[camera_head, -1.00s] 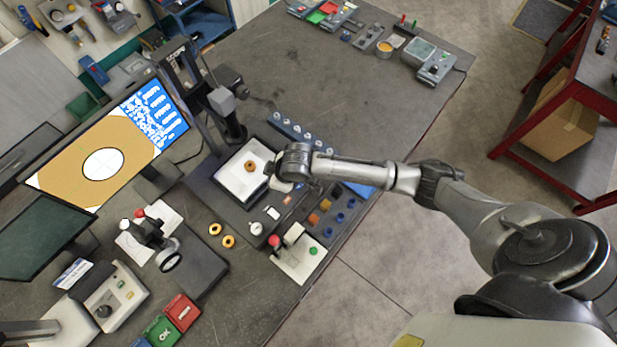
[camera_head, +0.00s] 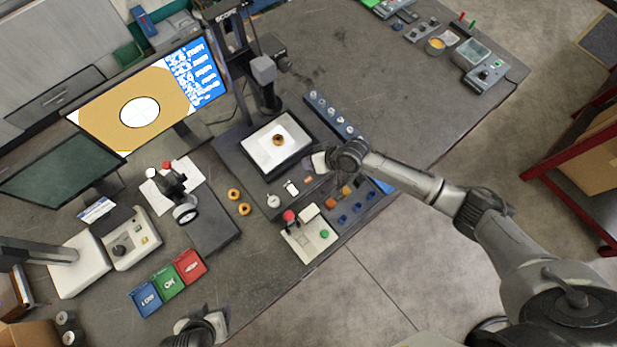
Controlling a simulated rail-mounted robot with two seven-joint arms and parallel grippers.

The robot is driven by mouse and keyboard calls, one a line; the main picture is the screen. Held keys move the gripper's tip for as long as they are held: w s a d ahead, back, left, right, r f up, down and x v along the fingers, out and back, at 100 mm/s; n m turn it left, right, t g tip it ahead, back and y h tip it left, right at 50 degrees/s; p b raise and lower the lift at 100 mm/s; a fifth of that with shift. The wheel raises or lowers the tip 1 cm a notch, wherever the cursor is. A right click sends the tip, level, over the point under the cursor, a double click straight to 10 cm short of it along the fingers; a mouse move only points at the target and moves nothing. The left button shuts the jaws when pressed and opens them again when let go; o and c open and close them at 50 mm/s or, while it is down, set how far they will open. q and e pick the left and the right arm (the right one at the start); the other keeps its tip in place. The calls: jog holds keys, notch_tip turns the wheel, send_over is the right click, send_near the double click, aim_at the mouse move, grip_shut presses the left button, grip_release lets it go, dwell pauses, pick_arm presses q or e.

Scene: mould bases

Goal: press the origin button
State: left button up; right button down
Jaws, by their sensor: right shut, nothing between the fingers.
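My right gripper (camera_head: 316,163) is shut and empty. It hovers at the right edge of the camera stand's dark base, beside the white lit plate (camera_head: 262,150) that carries a brown ring (camera_head: 278,139). Small controls on the base's front strip lie just below and left of it in the picture, including an orange-red button (camera_head: 308,180), a white switch (camera_head: 291,187) and a round white knob (camera_head: 273,201). Their labels are too small to read, so I cannot tell which is the origin button. Contact between fingertips and base cannot be made out.
A cream control box (camera_head: 309,243) with a red-topped stick (camera_head: 289,216) and green button (camera_head: 324,233) stands near the front edge. A blue rack (camera_head: 334,116) of white pieces lies behind the gripper. Two loose rings (camera_head: 239,202) lie left of it.

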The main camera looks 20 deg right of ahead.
aim_at(309, 178)
jog(key=shift+f, duration=0.1)
notch_tip(309, 178, down, 8)
jog(key=b, duration=0.7)
jog(key=shift+f+b, duration=0.3)
jog(key=shift+b, duration=0.2)
dwell(0.7)
dwell(0.7)
jog(key=shift+f, duration=0.1)
